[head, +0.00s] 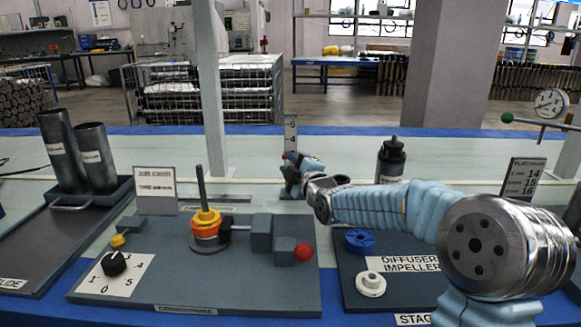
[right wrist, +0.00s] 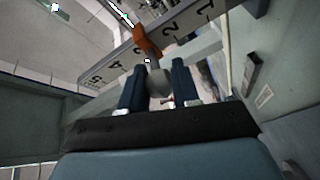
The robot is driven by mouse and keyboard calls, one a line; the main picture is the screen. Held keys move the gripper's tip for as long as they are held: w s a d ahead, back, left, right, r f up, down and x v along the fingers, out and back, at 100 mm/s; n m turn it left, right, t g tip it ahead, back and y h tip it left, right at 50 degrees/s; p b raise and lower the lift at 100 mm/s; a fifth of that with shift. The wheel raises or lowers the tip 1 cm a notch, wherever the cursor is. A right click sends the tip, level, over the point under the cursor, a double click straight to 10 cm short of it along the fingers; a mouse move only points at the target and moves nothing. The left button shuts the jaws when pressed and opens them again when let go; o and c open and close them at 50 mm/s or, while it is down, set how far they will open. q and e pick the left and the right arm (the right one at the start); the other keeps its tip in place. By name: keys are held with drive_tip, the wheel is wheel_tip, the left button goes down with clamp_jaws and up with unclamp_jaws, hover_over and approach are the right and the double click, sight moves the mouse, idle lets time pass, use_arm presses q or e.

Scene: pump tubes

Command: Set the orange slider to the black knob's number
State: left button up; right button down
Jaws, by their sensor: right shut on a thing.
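The black knob (head: 114,262) sits on a white number dial (head: 122,284) at the front left of the grey board; I cannot read for sure where it points. In the right wrist view the orange slider (right wrist: 147,40) sits on a grey scale bar (right wrist: 115,70), between the 4 and the 2. In the head view the upright scale (head: 291,133) shows 5 and 4 above my right gripper (head: 291,178). In the right wrist view the right gripper (right wrist: 158,88) is shut on the slider's grey rounded handle (right wrist: 157,80). My left gripper is out of view.
An orange and yellow ring stack on a post (head: 205,222), grey blocks with a red ball (head: 303,252) and a yellow knob (head: 118,241) stand on the board. Metal tubes (head: 62,150) stand at left. A black bottle (head: 391,160) stands behind my right arm.

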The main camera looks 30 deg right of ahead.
drive_tip(key=c, duration=0.8)
unclamp_jaws()
drive_tip(key=shift+r, duration=0.1)
drive_tip(key=s, duration=0.9)
drive_tip(key=s+a, duration=0.1)
drive_tip(key=s, duration=0.3)
drive_tip(key=shift+s+b, duration=0.4)
